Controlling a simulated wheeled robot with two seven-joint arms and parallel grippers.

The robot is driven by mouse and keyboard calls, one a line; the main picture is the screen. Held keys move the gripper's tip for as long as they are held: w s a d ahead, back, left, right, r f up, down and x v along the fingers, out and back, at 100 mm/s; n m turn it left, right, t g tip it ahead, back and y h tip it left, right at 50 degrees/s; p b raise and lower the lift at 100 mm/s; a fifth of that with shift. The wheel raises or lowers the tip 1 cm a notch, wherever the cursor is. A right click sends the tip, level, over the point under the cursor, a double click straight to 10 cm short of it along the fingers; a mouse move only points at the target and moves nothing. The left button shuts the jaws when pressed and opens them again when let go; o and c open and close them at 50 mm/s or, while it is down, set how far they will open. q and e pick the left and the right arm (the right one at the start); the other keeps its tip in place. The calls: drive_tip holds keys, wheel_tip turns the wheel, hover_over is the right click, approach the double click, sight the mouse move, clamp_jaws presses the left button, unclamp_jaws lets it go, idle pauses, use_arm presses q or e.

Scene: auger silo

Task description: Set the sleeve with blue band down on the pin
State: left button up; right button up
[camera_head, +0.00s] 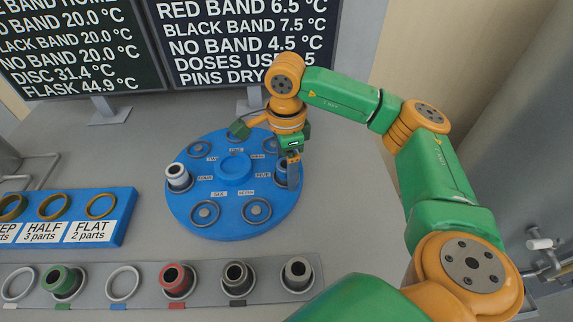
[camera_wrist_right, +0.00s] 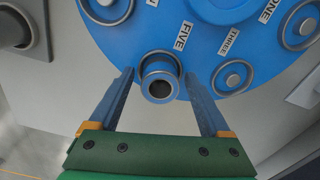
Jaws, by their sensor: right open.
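The sleeve (camera_wrist_right: 160,78) stands upright at the station marked FIVE on the round blue plate (camera_head: 217,222). Its open bore and grey rim show in the right wrist view; its band is hard to make out there. In the head view the sleeve (camera_head: 281,173) is mostly hidden behind my right gripper. My right gripper (camera_head: 291,186) points down with its fingers open, one on each side of the sleeve (camera_wrist_right: 160,98), with visible gaps. The pin at that station is hidden. My left gripper is not in view.
A white-banded sleeve (camera_head: 179,178) stands at the plate's left edge. The front rack (camera_head: 206,292) holds green-, red- and black-banded sleeves and a plain one; its blue-tagged place (camera_head: 122,282) is empty. A blue holder (camera_head: 121,227) with yellow rings is at left. Screens stand behind.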

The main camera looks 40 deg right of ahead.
sight(286, 164)
drive_tip(key=shift+r, duration=0.25)
wheel_tip(286, 164, up, 13)
drive_tip(key=p, duration=0.3)
drive_tip(key=shift+f, duration=0.1)
